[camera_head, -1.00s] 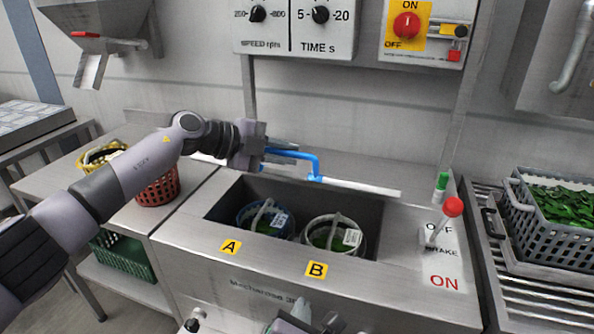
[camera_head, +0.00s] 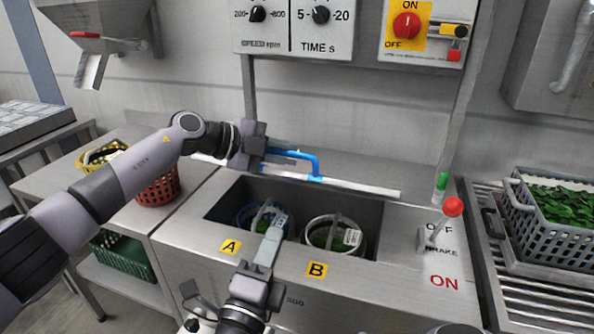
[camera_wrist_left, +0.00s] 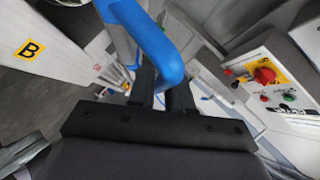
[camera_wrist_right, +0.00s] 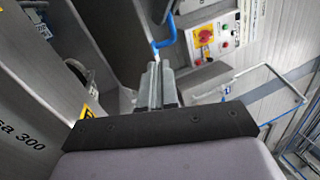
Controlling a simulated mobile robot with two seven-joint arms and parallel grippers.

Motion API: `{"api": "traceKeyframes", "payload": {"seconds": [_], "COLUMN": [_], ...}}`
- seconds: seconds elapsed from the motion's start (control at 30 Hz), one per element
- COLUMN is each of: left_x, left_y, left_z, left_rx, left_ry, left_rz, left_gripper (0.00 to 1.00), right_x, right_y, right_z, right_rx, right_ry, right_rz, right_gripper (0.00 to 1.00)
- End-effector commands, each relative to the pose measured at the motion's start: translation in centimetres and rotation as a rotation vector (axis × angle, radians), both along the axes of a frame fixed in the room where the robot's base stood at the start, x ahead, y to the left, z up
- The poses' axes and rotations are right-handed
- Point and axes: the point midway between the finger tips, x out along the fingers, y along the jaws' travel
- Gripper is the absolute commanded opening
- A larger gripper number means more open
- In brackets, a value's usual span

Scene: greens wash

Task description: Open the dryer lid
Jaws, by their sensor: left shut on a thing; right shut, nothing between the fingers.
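The dryer's long well (camera_head: 220,208) is uncovered in the head view. A blue handle (camera_head: 305,157) stands at its back edge, joined to a long white bar (camera_head: 360,187). I take the bar to be the lid's edge; no lid panel shows. My left gripper (camera_head: 264,151) is shut on the blue handle's left end; the handle (camera_wrist_left: 150,35) fills the upper middle of the left wrist view. My right gripper (camera_head: 271,243) is shut and empty over the well's front edge, between labels A and B. In the right wrist view its closed fingers (camera_wrist_right: 157,85) point toward the handle (camera_wrist_right: 165,35).
Two round baskets, one blue-rimmed (camera_head: 247,215) and one white-rimmed (camera_head: 309,226), sit in the well with greens. A red-knobbed brake lever (camera_head: 446,222) stands to the right. A grey crate of greens (camera_head: 553,236) is far right, a red basket (camera_head: 158,190) left.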

Motion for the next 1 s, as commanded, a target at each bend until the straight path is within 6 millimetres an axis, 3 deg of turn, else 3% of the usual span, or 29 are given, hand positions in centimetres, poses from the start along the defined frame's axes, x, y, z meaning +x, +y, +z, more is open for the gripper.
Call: {"api": "traceKeyframes", "payload": {"seconds": [0.23, 0.37, 0.7, 1.0], "left_x": [0.0, 0.1, 0.1, 0.1], "left_y": [0.0, 0.0, 0.0, 0.0], "left_z": [0.0, 0.0, 0.1, 0.1], "left_rx": [-0.001, -0.001, -0.001, -0.001], "left_ry": [-0.001, -0.001, -0.001, -0.001], "left_rz": [0.002, 0.002, 0.002, 0.002], "left_gripper": [0.00, 0.00, 0.00, 0.00], "right_x": [0.4, 1.7, 7.9, 11.8], "right_y": [-0.1, -0.5, -2.6, -3.8], "right_z": [1.5, 2.0, 4.4, 6.0], "right_rx": [-0.132, -0.137, -0.134, -0.135], "right_ry": [-0.032, -0.033, -0.031, -0.032], "right_rz": [-0.058, -0.062, -0.061, -0.058], "right_gripper": [0.00, 0.00, 0.00, 0.00]}}
